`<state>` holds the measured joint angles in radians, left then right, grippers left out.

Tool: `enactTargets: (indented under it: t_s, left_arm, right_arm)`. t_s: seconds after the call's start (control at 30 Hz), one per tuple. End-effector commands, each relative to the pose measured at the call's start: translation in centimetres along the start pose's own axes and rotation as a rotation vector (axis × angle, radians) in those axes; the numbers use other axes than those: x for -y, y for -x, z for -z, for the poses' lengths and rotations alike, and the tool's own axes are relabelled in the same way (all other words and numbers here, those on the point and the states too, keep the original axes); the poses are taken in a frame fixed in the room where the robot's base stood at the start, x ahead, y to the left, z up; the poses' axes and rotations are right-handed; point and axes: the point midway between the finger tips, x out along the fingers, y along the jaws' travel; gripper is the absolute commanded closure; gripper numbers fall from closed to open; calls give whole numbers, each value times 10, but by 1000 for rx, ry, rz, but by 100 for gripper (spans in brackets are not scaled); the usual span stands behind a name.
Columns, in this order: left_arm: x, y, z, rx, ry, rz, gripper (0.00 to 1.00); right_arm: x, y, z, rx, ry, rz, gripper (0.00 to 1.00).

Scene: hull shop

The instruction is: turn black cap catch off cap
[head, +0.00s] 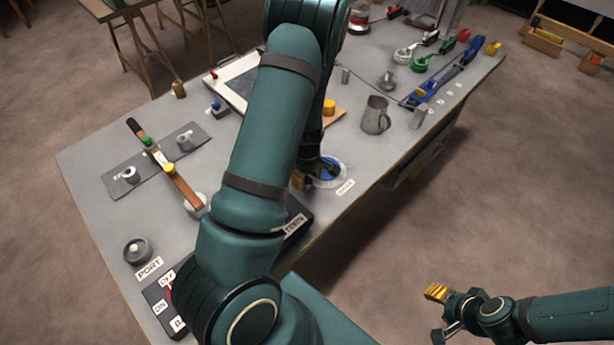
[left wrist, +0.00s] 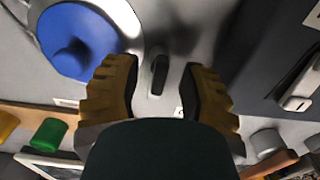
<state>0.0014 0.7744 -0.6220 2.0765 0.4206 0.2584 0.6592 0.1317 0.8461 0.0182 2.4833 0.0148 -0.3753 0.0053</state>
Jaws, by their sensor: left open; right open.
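The blue cap (head: 328,166) sits in a pale ring near the bench's right edge, partly hidden by my left arm. In the left wrist view the blue cap (left wrist: 72,42) shows its round knob at the upper left. A small black catch (left wrist: 159,74) stands on the grey surface beside the cap's ring. My left gripper (left wrist: 160,68) is open, with one yellow finger on each side of the black catch and gaps between; contact is not visible. In the head view my left gripper (head: 303,180) is mostly hidden by the arm. My right gripper (head: 440,314) is open and empty, off the bench.
A metal jug (head: 376,115) stands behind the cap. A dark switch box (head: 163,301) and a round grey knob (head: 138,250) lie at the near left. A brown bar (head: 184,188) crosses a grey plate.

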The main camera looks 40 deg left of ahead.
Motion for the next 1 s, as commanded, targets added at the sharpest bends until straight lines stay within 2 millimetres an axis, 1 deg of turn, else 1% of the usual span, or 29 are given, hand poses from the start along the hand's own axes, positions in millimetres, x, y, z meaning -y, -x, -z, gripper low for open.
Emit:
enactTargets:
  t_s: [0.17,0.27,0.5,0.7,0.83,1.0]
  left_arm:
    - [-1,10,0,-2,-2,-3,59]
    - [-2,26,0,-2,-2,-4,59]
    - [-2,75,0,-2,-3,-6,59]
    - [-1,106,-1,0,-3,-4,59]
    - [-1,116,0,0,-1,-2,59]
    - [0,120,0,0,0,0,59]
  right_arm:
    - [0,0,0,0,0,0,53]
    - [0,0,0,0,0,0,53]
    - [0,0,0,0,0,0,53]
    - [0,0,0,0,0,0,53]
    - [0,0,0,0,0,0,53]
    - [0,0,0,0,0,0,53]
